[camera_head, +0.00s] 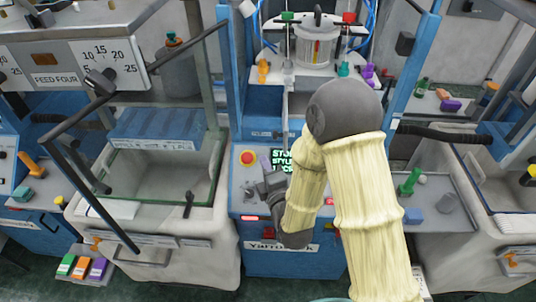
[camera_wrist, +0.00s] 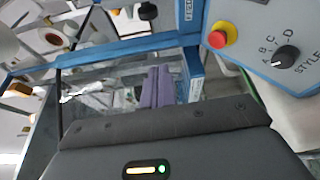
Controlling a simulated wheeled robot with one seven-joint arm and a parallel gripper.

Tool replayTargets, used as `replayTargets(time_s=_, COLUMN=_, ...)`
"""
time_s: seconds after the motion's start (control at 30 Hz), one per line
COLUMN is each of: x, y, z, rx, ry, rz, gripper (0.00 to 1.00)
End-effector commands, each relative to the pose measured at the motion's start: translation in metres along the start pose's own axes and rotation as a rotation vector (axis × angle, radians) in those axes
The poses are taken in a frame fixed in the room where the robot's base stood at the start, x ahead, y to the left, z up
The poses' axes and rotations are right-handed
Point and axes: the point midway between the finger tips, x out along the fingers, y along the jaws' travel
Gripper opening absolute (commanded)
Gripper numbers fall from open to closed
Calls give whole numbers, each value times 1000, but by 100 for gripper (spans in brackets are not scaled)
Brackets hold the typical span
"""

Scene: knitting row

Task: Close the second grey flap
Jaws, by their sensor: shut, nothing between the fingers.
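A clear flap with a dark grey frame (camera_head: 68,122) stands raised over the light grey bin (camera_head: 217,190) at the left. Its dark bars slant up across the picture. I cannot tell from the frames whether this is the second grey flap. My gripper (camera_head: 268,186) is shut and empty, just in front of the blue Yarrow machine's panel, to the right of the bin.
The blue panel carries a red button (camera_head: 248,157) and a green-lettered screen (camera_head: 281,158), close to my gripper. The red button also shows in the wrist view (camera_wrist: 219,38), left of a black style knob (camera_wrist: 287,56). Blue posts (camera_head: 232,70) flank a white machine (camera_head: 316,45).

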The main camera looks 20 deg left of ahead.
Motion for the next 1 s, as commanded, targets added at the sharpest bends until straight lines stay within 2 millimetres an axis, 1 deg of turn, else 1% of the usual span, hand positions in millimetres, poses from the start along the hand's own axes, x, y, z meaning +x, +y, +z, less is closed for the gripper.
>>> replayTargets(time_s=0.13, x=19, y=4, z=2, rx=1, ry=-3, rz=0, gripper=0)
replayTargets(time_s=0.63, x=93, y=3, z=3, rx=2, ry=-5, rz=-2, gripper=0)
replayTargets(time_s=0.7, x=88, y=4, z=15, rx=0, ry=-8, rz=-5, gripper=0)
replayTargets(time_s=0.8, x=83, y=4, z=27, rx=1, ry=-7, rz=-5, gripper=0)
replayTargets(time_s=0.9, x=80, y=2, z=35, rx=1, ry=-6, rz=-4, gripper=0)
replayTargets(time_s=1.0, x=78, y=1, z=39, rx=1, ry=-3, rz=-3, gripper=0)
